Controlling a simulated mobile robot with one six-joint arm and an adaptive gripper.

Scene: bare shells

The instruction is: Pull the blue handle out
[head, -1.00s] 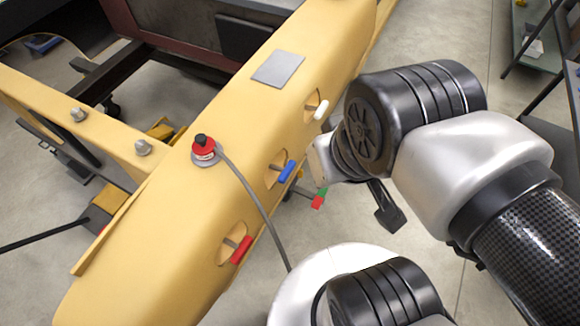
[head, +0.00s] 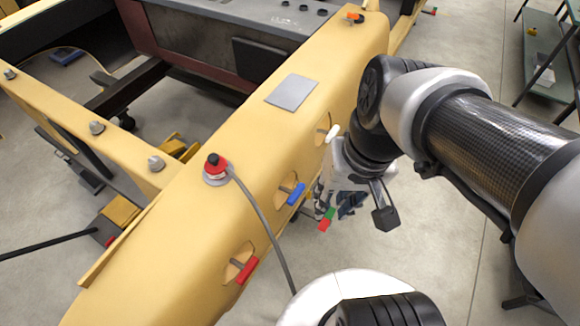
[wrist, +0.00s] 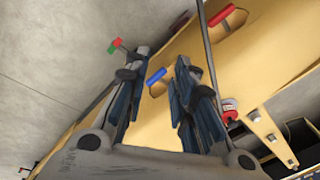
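The blue handle (head: 296,194) sticks out of a round recess in the side of the yellow beam (head: 262,128), between a red handle (head: 247,270) and a white one (head: 333,133). In the wrist view the blue handle (wrist: 156,76) shows in the gap between my two fingers, nearer the right finger. My gripper (wrist: 163,58) is open and empty. In the head view my gripper (head: 345,195) hangs below the wrist, to the right of the blue handle and apart from it. Its fingers are partly hidden there.
A red-and-green piece (head: 327,220) sticks out near my gripper, and shows beyond the left finger in the wrist view (wrist: 115,46). A red-black button (head: 216,169) with a grey cable (head: 262,225) sits on the beam.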

